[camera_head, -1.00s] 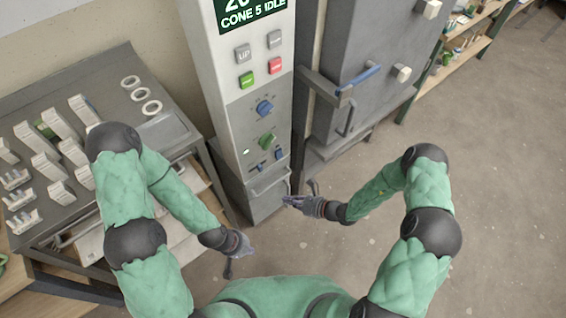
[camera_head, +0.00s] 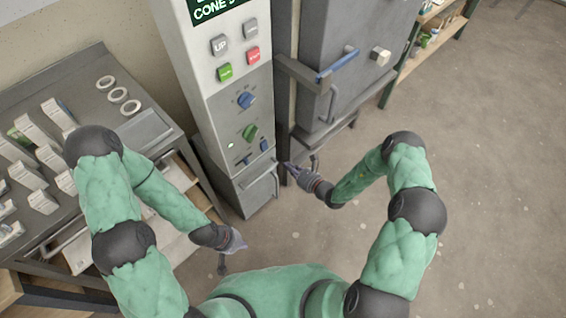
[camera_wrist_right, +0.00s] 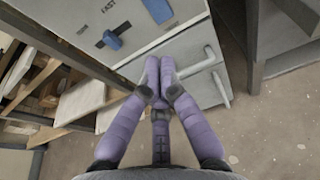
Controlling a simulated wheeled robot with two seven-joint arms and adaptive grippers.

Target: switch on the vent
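The control column (camera_head: 215,110) stands ahead with a display at its top. It carries grey, green and red buttons, a blue knob (camera_head: 246,100), a green knob (camera_head: 250,132) and two small blue switches low down, one of them at the right (camera_head: 264,145). No label reading vent is legible. The right wrist view shows blue switches (camera_wrist_right: 157,10) and (camera_wrist_right: 112,40) with partly readable lettering. My right gripper (camera_head: 290,169) is just right of the column's lower part, fingers together and empty in the wrist view (camera_wrist_right: 160,68). My left gripper (camera_head: 238,241) hangs low, its fingers unclear.
A handle (camera_head: 262,180) juts from the column's lower box, close to my right gripper. A grey kiln-like cabinet (camera_head: 340,60) with a blue-gripped handle stands to the right. A bench (camera_head: 150,130) with rings and pale pieces is left. Open floor lies at the right.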

